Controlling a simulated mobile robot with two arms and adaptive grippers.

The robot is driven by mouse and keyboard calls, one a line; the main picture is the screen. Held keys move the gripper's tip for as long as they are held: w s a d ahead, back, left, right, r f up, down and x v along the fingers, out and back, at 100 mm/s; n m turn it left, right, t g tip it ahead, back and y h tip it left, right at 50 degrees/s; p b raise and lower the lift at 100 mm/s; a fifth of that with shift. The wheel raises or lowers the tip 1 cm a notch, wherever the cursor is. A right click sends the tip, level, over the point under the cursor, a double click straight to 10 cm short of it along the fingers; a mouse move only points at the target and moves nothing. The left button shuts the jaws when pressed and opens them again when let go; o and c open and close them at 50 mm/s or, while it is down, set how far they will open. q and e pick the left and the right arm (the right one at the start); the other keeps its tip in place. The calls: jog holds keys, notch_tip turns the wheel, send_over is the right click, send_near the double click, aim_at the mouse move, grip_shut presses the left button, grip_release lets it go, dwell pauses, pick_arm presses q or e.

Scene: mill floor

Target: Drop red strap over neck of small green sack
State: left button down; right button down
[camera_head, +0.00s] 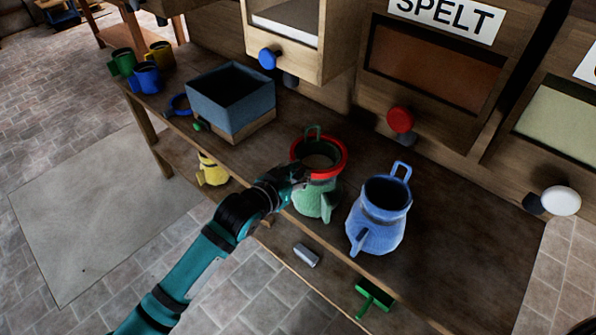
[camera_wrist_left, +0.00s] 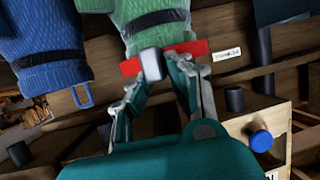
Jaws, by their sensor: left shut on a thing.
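The red strap (camera_head: 343,157) is a stiff ring at the open top of the small green sack (camera_head: 315,202). In the head view it encircles the mouth. In the wrist view the strap (camera_wrist_left: 192,48) crosses the mouth end of the sack (camera_wrist_left: 138,12), away from the grey band round its neck. My left gripper (camera_head: 296,174) is shut on the near left side of the strap; its fingers (camera_wrist_left: 158,66) meet at a pale grey block there. My right gripper is not in view.
A larger blue sack (camera_head: 378,222) stands close to the right. A blue-grey open box (camera_head: 232,112) is to the left, with several mugs (camera_head: 146,78) beyond. A yellow sack (camera_head: 212,170) is below the bench edge. Bins with coloured knobs (camera_head: 400,120) line the back.

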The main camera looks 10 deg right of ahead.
pick_arm(q)
jog(key=shift+f+b, duration=1.45)
jog(key=shift+f, duration=1.15)
jog(key=c, duration=1.2)
grip_release()
jog(key=shift+o, duration=0.2)
jog(key=v, duration=1.2)
